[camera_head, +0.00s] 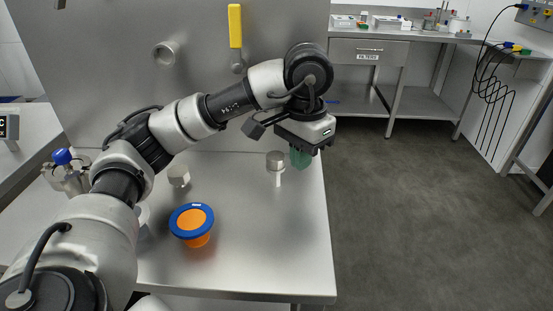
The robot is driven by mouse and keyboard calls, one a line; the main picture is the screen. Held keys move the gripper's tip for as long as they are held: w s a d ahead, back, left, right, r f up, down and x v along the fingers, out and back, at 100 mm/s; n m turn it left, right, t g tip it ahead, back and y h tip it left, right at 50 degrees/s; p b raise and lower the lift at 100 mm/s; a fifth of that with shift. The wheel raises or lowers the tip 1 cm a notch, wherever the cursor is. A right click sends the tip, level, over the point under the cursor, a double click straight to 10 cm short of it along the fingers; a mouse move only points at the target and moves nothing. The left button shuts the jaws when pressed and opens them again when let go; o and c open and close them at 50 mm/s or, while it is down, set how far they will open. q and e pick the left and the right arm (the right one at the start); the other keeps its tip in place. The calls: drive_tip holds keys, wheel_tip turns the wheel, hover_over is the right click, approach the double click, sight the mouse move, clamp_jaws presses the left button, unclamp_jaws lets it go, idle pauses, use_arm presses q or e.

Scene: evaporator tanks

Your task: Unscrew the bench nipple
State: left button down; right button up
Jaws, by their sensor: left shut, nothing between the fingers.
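A steel bench (255,253) fills the middle of the view. A small grey cylindrical fitting (276,159) on a narrow pale stem stands upright on it, near its right side; it may be the bench nipple. Another short grey cylindrical piece (179,175) is farther left, partly behind my arm. My left gripper (301,158) has green fingertips, points down, and is shut and empty just right of the first fitting. I cannot tell if they touch. My right gripper is not in view.
An orange funnel-like piece with a blue rim (181,209) stands on the bench near my left arm. A yellow-handled valve (235,27) is on the steel wall behind. The bench front right is clear.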

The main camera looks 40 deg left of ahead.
use_arm(q)
drive_tip(key=n, duration=0.1)
drive_tip(key=w+n, duration=0.1)
drive_tip(key=shift+w+a+n, duration=0.1)
drive_tip(key=shift+a+n, duration=0.25)
drive_tip(key=shift+n, duration=0.05)
drive_tip(key=shift+w+a+f+n, duration=0.15)
drive_tip(key=shift+w+n, duration=0.1)
drive_tip(key=shift+n, duration=0.25)
drive_tip(key=shift+w+n, duration=0.1)
drive_tip(key=shift+n, duration=0.2)
drive_tip(key=shift+a, duration=0.1)
drive_tip(key=shift+w+a+n+p, duration=0.2)
drive_tip(key=shift+w+n+p, duration=0.1)
drive_tip(key=shift+n, duration=0.5)
drive_tip(key=shift+w+a+n, duration=0.1)
drive_tip(key=shift+a+n, duration=0.15)
drive_tip(key=shift+n, duration=0.45)
drive_tip(key=shift+w+a+n, duration=0.3)
drive_tip(key=shift+a+n, duration=0.05)
drive_tip(key=shift+n, duration=0.75)
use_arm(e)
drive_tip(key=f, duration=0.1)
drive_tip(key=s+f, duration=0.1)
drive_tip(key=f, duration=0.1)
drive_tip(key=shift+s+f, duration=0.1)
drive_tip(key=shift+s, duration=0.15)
